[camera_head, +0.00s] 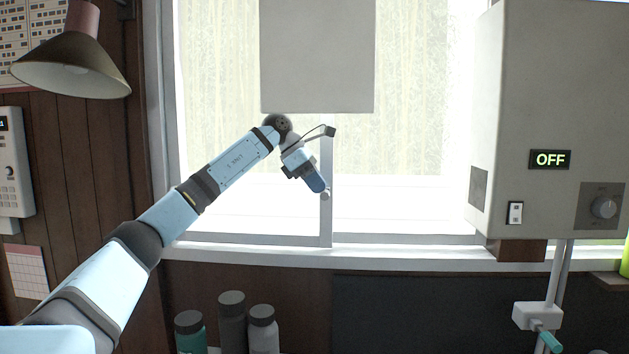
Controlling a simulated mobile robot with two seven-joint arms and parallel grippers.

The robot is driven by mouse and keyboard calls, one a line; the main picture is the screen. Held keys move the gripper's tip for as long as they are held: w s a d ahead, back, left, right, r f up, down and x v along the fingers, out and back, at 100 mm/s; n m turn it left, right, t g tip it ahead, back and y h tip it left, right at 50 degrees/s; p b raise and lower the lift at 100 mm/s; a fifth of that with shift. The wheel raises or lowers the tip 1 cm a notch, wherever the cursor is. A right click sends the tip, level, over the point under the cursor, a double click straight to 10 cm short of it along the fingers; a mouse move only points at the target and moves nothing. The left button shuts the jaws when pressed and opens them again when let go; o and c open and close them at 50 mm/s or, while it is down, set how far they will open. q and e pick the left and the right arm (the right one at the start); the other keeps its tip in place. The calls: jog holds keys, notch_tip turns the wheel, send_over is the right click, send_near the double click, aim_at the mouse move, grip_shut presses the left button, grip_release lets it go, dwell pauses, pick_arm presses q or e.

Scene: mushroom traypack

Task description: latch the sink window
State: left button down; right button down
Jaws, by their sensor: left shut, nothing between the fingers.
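The window (327,215) fills the middle of the head view, with a pale grey frame and bright glass. A vertical frame bar stands near its middle. A small round grey knob-like part (325,195) shows on this bar, just below my left gripper; I take it to be the latch. My left gripper (317,184) is shut and empty, pointing down and right at the bar. Its tip is close to the knob; I cannot tell whether they touch. The gripper hides part of the latch area. My right gripper is not in view.
A grey box with an OFF display (549,159) hangs at the right, above a pipe with a green-handled valve (538,318). A lamp (72,66) hangs at the upper left. Several bottles (231,318) stand below the sill. A grey panel (317,55) covers the upper window.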

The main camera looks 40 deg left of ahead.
pick_arm(q)
jog(key=shift+f, duration=0.1)
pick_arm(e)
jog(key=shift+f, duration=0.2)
